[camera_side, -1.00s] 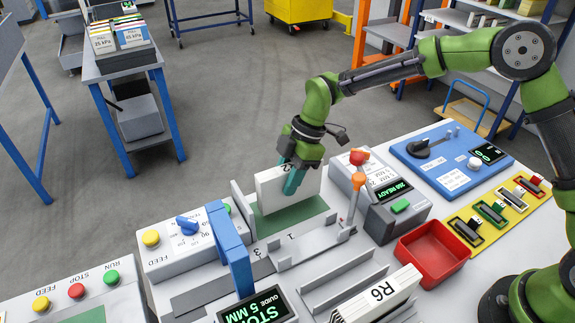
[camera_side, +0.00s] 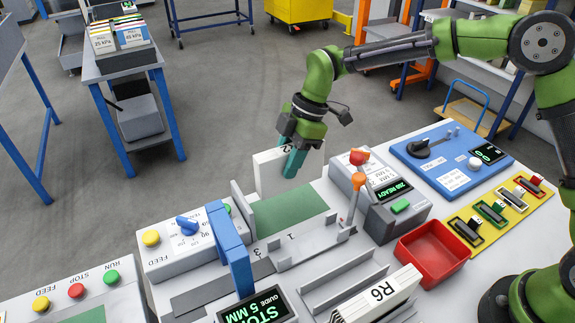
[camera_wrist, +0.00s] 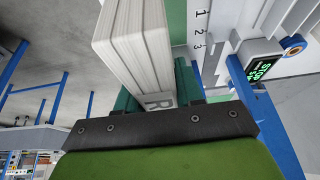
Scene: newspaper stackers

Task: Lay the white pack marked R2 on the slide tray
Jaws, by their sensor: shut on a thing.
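My gripper (camera_side: 294,162) is shut on the white pack (camera_side: 268,173), its teal fingers on either side of one end. The pack stands on edge, at the far side of the green bed (camera_side: 292,210); whether it touches anything below is unclear. Part of a mark, like a 2, shows on its top edge. In the wrist view the pack (camera_wrist: 138,45) runs up from between the fingers (camera_wrist: 157,88), and a letter R shows near them. The green bed is bare. I cannot tell for sure which part is the slide tray; a grey piece marked 1 and 3 (camera_side: 300,247) lies before the bed.
A white pack marked R6 (camera_side: 378,297) stands in a front slot. An orange-knobbed lever (camera_side: 356,190) and a control box (camera_side: 385,185) stand right of the bed. A blue arch (camera_side: 230,250) rises at left. A red bin (camera_side: 432,254) is at right.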

